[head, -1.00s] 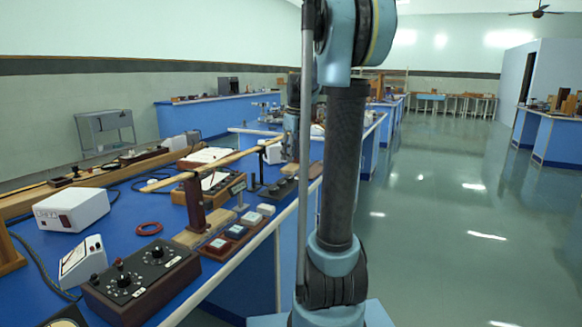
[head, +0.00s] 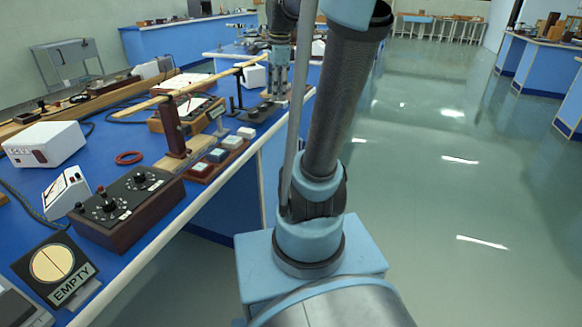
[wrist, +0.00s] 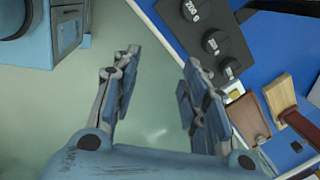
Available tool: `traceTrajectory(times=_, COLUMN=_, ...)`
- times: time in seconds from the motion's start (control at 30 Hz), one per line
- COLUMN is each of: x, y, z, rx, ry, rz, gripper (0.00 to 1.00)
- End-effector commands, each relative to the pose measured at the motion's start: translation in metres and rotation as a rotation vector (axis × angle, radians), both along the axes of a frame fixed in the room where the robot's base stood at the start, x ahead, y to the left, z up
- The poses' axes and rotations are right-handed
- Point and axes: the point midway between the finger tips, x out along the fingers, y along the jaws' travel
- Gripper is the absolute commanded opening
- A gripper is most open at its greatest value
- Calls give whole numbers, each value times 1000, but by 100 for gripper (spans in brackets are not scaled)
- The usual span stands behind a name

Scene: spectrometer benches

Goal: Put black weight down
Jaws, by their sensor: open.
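Black weights sit in a row in a dark weight rack at the bench's edge. In the wrist view the largest, marked 200 g (wrist: 192,10), is at the top, with a middle one (wrist: 213,43) and a smaller one (wrist: 227,71) below it. The dark rack (head: 258,113) also shows in the head view, where the single weights are too small to tell apart. My gripper (wrist: 160,75) is open, with nothing between its fingers and pale floor behind them. It is left of the weights in the wrist view. In the head view my gripper (head: 278,88) is above the bench's near edge by the rack.
Open floor (head: 440,220) lies to the right.

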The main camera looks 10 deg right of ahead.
Motion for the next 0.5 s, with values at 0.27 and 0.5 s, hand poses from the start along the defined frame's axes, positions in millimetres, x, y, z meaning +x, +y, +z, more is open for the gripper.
traceTrajectory(times=0.27, x=-85, y=3, z=-56, rx=-96, ry=-48, rz=557, gripper=40)
traceTrajectory(times=0.5, x=-148, y=3, z=-114, rx=-188, ry=-78, rz=1038, gripper=40)
